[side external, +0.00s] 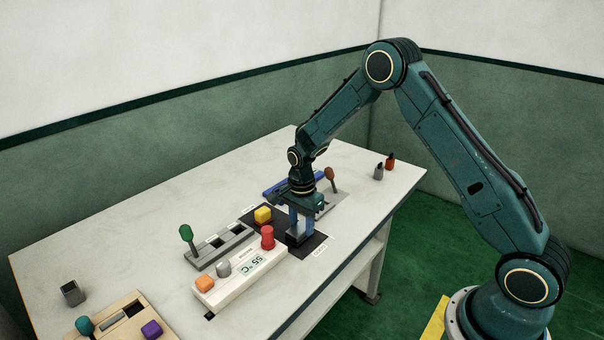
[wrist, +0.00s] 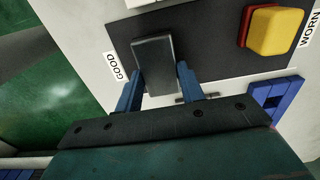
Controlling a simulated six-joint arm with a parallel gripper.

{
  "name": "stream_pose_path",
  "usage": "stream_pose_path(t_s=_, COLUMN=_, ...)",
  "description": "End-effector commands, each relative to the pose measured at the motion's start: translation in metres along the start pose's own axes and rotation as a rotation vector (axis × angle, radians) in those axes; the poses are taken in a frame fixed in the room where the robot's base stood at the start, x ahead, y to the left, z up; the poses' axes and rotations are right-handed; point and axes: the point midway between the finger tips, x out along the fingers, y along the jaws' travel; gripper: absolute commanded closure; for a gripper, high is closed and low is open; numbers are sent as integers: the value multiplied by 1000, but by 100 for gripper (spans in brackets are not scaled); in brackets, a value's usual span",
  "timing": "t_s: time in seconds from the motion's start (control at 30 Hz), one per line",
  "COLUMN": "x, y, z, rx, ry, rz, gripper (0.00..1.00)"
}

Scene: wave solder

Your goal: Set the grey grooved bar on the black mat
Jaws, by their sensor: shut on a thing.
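The grey bar (wrist: 153,58) stands between the blue fingers of my gripper (wrist: 158,76) in the wrist view, and the gripper is shut on it. Its grooves cannot be made out. In the side view my gripper (side external: 300,230) points down over the near right end of the black mat (side external: 318,243), with the bar low between its fingers. The mat also shows in the wrist view (wrist: 208,50), with the bar over its end beside the GOOD label. Whether the bar touches the mat cannot be told.
A yellow block (side external: 263,215) with a red base sits on the mat's WORN end. A white box (side external: 238,283) with a display and coloured knobs stands close beside the mat. A grey slotted rack (side external: 218,247) and a green-headed knob (side external: 186,233) are farther left. Blue slotted piece (wrist: 278,100) lies nearby.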

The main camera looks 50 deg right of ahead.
Motion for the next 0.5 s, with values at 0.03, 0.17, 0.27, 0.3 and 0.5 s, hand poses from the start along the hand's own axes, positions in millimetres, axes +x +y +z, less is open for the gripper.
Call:
stream_pose_path(t_s=0.03, x=0, y=0, z=0, rx=0, ry=0, rz=-1, gripper=93)
stream_pose_path(t_s=0.17, x=2, y=0, z=0, rx=0, ry=0, rz=0, gripper=93)
stream_pose_path(t_s=0.27, x=3, y=0, z=0, rx=0, ry=0, rz=0, gripper=93)
stream_pose_path(t_s=0.3, x=3, y=0, z=0, rx=0, ry=0, rz=0, gripper=93)
stream_pose_path(t_s=0.5, x=6, y=0, z=0, rx=0, ry=0, rz=0, gripper=93)
